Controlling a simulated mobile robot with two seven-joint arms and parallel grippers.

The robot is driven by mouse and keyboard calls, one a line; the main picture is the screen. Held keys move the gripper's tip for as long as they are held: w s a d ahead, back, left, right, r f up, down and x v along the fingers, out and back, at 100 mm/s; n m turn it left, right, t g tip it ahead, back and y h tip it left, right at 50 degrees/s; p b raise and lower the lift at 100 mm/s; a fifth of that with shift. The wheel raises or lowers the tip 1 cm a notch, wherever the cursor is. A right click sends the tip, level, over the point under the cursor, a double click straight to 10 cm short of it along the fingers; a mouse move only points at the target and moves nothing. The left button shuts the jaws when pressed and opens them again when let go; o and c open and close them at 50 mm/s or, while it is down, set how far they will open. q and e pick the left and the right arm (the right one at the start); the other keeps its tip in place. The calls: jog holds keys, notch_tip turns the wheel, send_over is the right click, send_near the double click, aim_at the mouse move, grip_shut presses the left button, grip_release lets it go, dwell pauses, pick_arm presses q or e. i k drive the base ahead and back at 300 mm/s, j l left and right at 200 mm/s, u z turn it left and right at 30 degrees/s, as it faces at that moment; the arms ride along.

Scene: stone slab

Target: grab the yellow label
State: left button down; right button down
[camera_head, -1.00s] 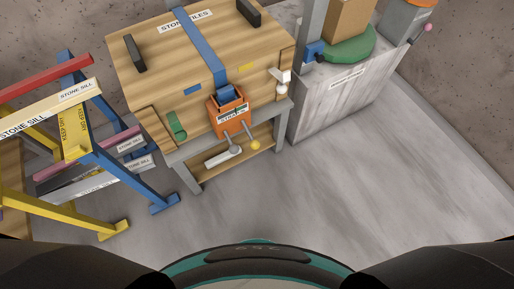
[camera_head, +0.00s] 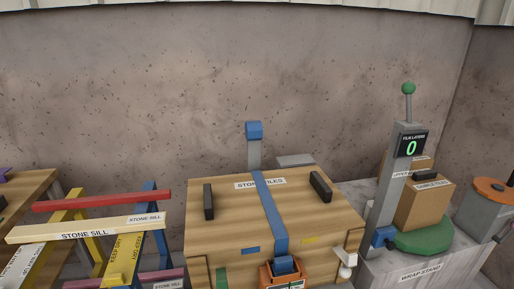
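A small plain yellow label (camera_head: 314,240) lies on the right front part of the wooden crate (camera_head: 235,215) marked STONE TILES. A plain blue label (camera_head: 251,250) lies to its left, across the blue strap (camera_head: 268,215). A yellow strip with dark print (camera_head: 125,260) also shows on the rack at the left. Neither of my grippers is in view, so whether they are open or shut does not show.
A rack with a red bar (camera_head: 100,199) and a cream STONE SILL bar (camera_head: 85,231) stands left of the crate. A wrap stand (camera_head: 420,270) with a green turntable (camera_head: 424,238), a box (camera_head: 425,203) and a post with a display (camera_head: 411,145) stands right.

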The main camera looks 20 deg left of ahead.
aim_at(120, 271)
jog(key=u, duration=1.8)
